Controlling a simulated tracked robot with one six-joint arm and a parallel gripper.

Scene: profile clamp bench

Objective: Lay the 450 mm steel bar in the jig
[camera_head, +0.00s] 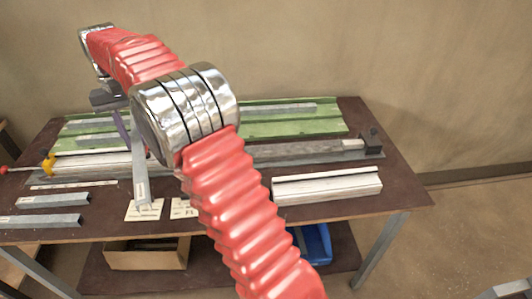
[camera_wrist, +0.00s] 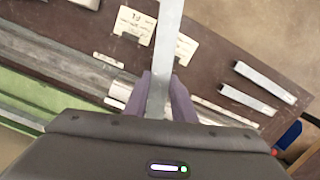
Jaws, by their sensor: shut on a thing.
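My gripper (camera_wrist: 162,80) is shut on a grey steel bar (camera_wrist: 172,25), with one purple finger on each side of it. In the head view the bar (camera_head: 140,178) slants down toward the front of the bench, above or near a paper card. I cannot tell whether its near end touches anything. I cannot read its length. The long jig (camera_head: 290,153) runs across the bench, with a yellow clamp (camera_head: 47,163) at its left end and a dark end stop (camera_head: 372,141) at its right. My arm hides the jig's middle.
Two grey bars (camera_head: 52,200) (camera_head: 40,221) lie at the bench's front left. A pale profile block (camera_head: 328,190) lies at the front right. A green tray (camera_head: 325,122) with bars is behind the jig. Paper cards (camera_head: 145,211) lie in front.

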